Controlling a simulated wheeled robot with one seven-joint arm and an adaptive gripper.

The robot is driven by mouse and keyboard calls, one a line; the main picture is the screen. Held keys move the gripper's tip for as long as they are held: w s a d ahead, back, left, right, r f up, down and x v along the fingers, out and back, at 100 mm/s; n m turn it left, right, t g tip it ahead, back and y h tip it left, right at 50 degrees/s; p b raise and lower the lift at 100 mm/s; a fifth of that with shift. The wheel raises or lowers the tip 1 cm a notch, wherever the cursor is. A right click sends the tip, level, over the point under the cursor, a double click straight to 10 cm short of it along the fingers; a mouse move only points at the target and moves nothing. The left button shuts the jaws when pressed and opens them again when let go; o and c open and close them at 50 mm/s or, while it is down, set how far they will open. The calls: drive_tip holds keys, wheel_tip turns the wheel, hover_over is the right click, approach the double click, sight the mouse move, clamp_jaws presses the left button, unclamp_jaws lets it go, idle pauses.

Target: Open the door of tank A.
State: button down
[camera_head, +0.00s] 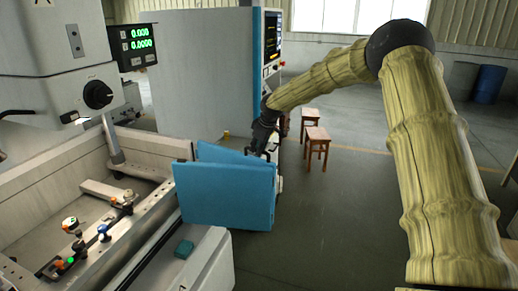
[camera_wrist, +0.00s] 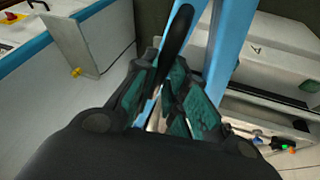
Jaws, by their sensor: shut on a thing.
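The blue door (camera_head: 225,198) of the tank stands at the right end of the machine's open tank (camera_head: 95,165). The machine head above it carries a partly cut-off letter that looks like A. A second blue panel (camera_head: 222,153) shows just behind the door, and I cannot tell how the two join. My gripper (camera_head: 262,143) is at the upper far corner of the blue panels. In the wrist view its fingers (camera_wrist: 172,88) are shut on a black handle bar (camera_wrist: 177,38), beside a blue door edge (camera_wrist: 221,62). The grip point is partly hidden.
A control cabinet (camera_head: 200,70) with a screen stands behind. Two wooden stools (camera_head: 317,138) stand on the floor past my gripper. A teal block (camera_head: 184,248) lies on the ledge before the door. The floor (camera_head: 320,220) right of the door is clear.

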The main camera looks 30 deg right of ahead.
drive_tip(key=c, duration=1.6)
unclamp_jaws()
drive_tip(key=shift+d+r, duration=0.1)
drive_tip(key=shift+r, duration=0.05)
drive_tip(key=shift+o, duration=0.7)
drive_tip(key=shift+s+r, duration=0.1)
drive_tip(key=shift+s, duration=0.1)
drive_tip(key=shift+w, duration=0.15)
drive_tip(key=v, duration=1.2)
